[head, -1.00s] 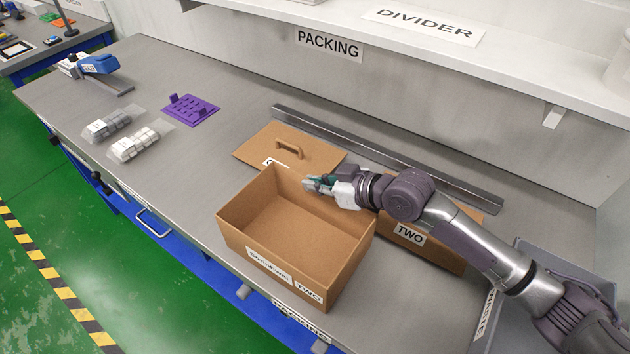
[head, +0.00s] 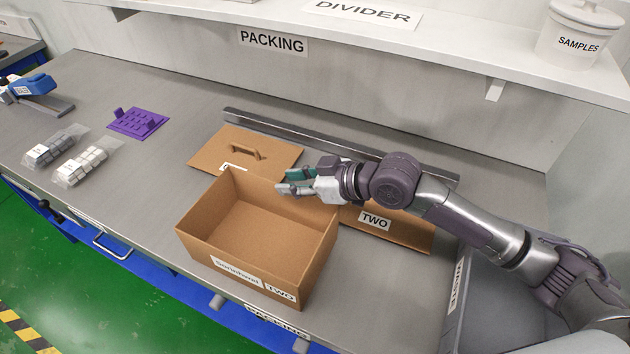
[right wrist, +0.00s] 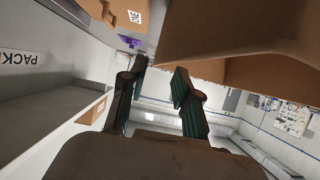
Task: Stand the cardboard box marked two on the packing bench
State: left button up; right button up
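The open cardboard box marked TWO (head: 240,272) stands upright and looks empty on the packing bench (head: 120,215), near its front edge. Its label faces the front. My right gripper (head: 287,181) is at the box's back rim, towards the right corner, in the head view. Its fingers are apart with nothing between them; the right wrist view shows the gap between the fingertips (right wrist: 160,72). Cardboard (right wrist: 230,30) fills the upper right of that view, beside one finger. I cannot tell whether the gripper touches the box. My left gripper is not in view.
A cardboard lid with a handle (head: 215,150) lies behind the box. Another cardboard piece marked TWO (head: 405,228) lies right, under my arm. A metal bar (head: 300,133) runs behind them. A purple rack (head: 138,122) and bagged vials (head: 80,165) lie left, with free bench between.

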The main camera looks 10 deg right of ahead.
jog(key=v, duration=0.7)
jog(key=shift+b, duration=0.4)
